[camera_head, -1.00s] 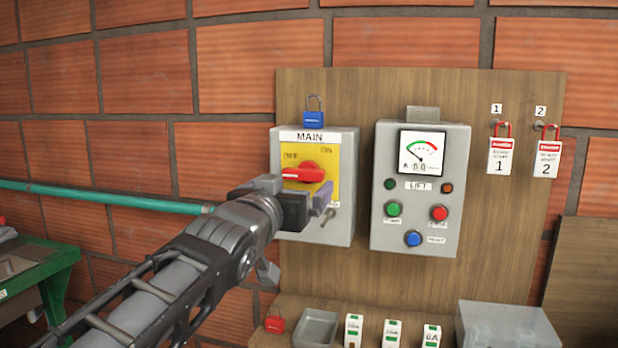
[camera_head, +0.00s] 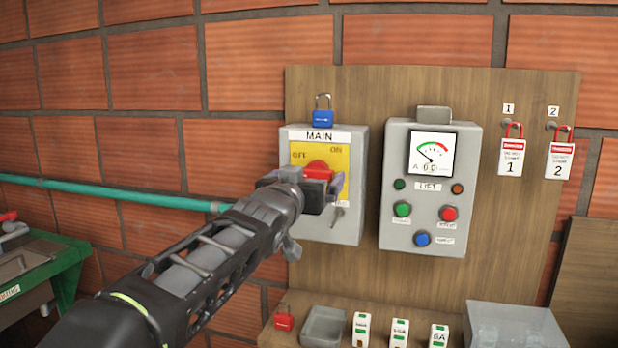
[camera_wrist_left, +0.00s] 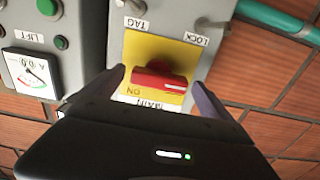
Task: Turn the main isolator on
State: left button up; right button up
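The main isolator (camera_head: 349,222) is a grey box with a yellow plate and a red rotary handle (camera_head: 318,168) on the wooden board. My left gripper (camera_head: 306,184) is in front of the handle and hides its lower part in the head view. In the left wrist view, upside down, the red handle (camera_wrist_left: 160,82) lies crosswise between the two spread fingers of my left gripper (camera_wrist_left: 160,88), with a small gap at each end. The left gripper is open. OFF and ON labels are at the plate's upper corners. My right gripper is out of view.
A blue padlock (camera_head: 323,119) is on top of the isolator. The lift box (camera_head: 393,233) with meter and buttons is close on the right. Two red-and-white tags (camera_head: 511,158) hang farther right. A shelf below holds a red padlock (camera_head: 284,319), a tray (camera_head: 323,327) and several small modules.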

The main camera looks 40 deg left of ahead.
pick_arm(q)
jog(key=c, duration=1.3)
jog(key=shift+o, duration=0.2)
